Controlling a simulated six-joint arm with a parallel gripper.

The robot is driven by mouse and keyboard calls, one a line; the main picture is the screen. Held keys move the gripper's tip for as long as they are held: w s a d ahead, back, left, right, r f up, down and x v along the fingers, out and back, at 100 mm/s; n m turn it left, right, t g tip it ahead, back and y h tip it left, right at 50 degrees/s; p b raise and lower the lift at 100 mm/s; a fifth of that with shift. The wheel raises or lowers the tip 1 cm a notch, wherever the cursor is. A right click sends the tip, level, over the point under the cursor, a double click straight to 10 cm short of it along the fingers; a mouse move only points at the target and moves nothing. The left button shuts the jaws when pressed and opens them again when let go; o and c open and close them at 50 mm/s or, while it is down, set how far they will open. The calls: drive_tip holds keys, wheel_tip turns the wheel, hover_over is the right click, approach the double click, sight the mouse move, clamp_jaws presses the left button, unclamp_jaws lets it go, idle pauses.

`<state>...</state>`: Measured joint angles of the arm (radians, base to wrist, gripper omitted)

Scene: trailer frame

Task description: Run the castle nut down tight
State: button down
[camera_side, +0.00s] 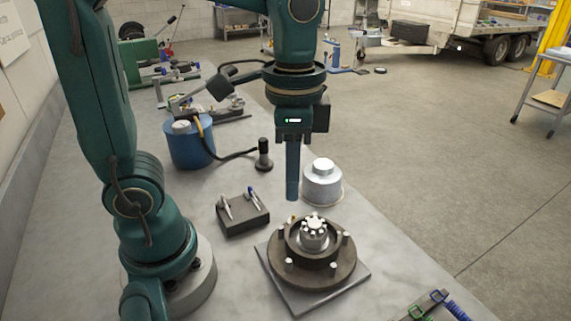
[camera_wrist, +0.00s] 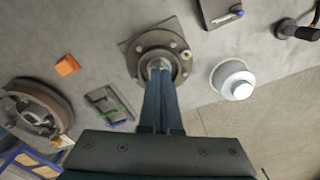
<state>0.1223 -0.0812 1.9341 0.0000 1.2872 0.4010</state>
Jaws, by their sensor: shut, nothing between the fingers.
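The castle nut (camera_side: 314,226) is a pale metal piece with a notched top. It sits at the centre of a dark round hub (camera_side: 341,268) with several studs, on a square plate. My gripper (camera_side: 292,197) is shut and empty, pointing down, above and slightly left of the nut in the side view. In the wrist view my fingertips (camera_wrist: 161,72) lie together in front of the hub (camera_wrist: 142,42). They partly cover its centre, where a bit of pale metal (camera_wrist: 157,62) shows. I cannot tell how far the nut is down on its thread.
A silver cap (camera_side: 322,184) stands close behind the hub. A dark block (camera_side: 240,221) with two slim tools lies to the left. A blue container (camera_side: 188,148) with a hose stands farther back. The wrist view shows an orange block (camera_wrist: 67,65) and a drum (camera_wrist: 62,108).

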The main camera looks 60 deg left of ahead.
drive_tip(key=shift+f, duration=3.45)
drive_tip(key=shift+w+d, duration=0.2)
drive_tip(key=shift+w, duration=0.2)
drive_tip(key=shift+w+a, duration=0.1)
drive_tip(key=shift+w, duration=0.1)
drive_tip(key=shift+s+a+r, duration=0.1)
drive_tip(key=shift+s+a, duration=0.1)
drive_tip(key=shift+s, duration=0.2)
wheel_tip(320, 180, up, 6)
drive_tip(key=shift+f, duration=0.1)
